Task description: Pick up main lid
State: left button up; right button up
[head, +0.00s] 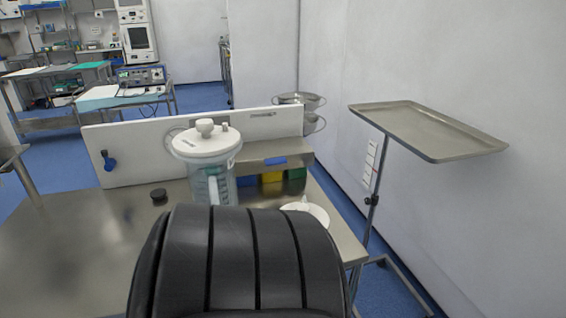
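A clear canister (213,187) with graduation marks stands upright on the steel table (60,240). A round white lid (206,146) with a knob and small ports sits on top of it. A second white round piece (314,212), flat and lid-like, lies on the table to the right, partly hidden by a black ribbed shape in front. I cannot tell from the picture which of the two is called the main lid. Neither of my grippers is in view.
A small black cap (158,195) lies left of the canister. A white panel (135,150) and a shelf with coloured blocks (272,177) stand behind. A tray on a stand (428,130) is at right. The table's left part is clear.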

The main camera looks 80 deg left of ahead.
aim_at(317, 212)
jog(key=u, duration=2.4)
jog(key=l+u, duration=0.15)
jog(key=k+l, duration=0.05)
